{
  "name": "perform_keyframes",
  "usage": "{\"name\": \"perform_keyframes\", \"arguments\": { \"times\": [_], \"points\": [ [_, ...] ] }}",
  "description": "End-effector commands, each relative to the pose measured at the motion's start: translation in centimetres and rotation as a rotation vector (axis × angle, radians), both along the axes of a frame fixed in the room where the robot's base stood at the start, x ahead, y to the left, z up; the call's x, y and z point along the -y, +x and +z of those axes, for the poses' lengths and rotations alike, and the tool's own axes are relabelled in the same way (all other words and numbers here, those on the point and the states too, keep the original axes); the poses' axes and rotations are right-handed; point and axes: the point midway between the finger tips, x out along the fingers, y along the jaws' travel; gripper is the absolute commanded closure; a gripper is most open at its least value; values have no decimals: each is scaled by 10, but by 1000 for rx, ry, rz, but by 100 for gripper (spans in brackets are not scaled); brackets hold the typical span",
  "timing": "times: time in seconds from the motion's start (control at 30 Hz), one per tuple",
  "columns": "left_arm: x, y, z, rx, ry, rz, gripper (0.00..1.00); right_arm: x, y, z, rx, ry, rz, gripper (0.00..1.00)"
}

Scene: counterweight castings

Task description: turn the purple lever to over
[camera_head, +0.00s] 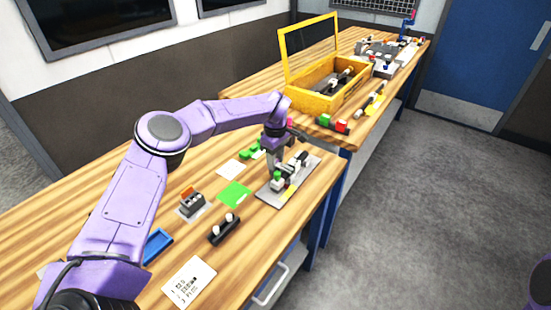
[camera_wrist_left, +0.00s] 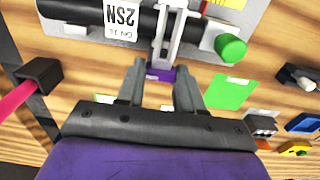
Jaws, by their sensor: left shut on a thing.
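The purple lever (camera_wrist_left: 161,75) shows in the left wrist view as a small purple end below a pale metal fork. The fork spans a black cylinder (camera_wrist_left: 172,22) with a white label that appears upside down. A green knob (camera_wrist_left: 231,48) is at the cylinder's right end. My left gripper (camera_wrist_left: 160,80) has its fingers on either side of the purple end and is shut on it. In the head view my left gripper (camera_head: 274,160) reaches down to the device on its grey plate (camera_head: 267,199); there the lever is hidden or too small to tell. My right gripper is out of view.
A green square (camera_head: 235,194), a dark block with two white knobs (camera_head: 224,230), a blue tray (camera_head: 158,246) and a white printed card (camera_head: 190,281) lie nearby on the wooden bench. A yellow open-lidded box (camera_head: 312,103) stands on the farther bench.

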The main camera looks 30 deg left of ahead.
Motion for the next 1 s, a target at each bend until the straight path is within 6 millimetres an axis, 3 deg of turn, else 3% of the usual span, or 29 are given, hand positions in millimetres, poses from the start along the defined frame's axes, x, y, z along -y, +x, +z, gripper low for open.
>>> {"name": "perform_keyframes", "arguments": {
  "times": [0.4, 0.43, 0.5, 0.83, 1.0],
  "points": [
    [-2, 2, 4, 10, 2, -4, 94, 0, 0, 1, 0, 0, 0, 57],
    [-2, 2, 4, 10, 2, -3, 57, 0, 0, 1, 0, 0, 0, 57],
    [-2, 2, 4, 9, 1, -4, 38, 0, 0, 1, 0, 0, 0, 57],
    [-1, 1, 5, 6, 0, -4, 38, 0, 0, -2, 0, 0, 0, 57],
    [-1, 2, 35, 10, 1, -3, 38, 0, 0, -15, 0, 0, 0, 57]
  ]
}}
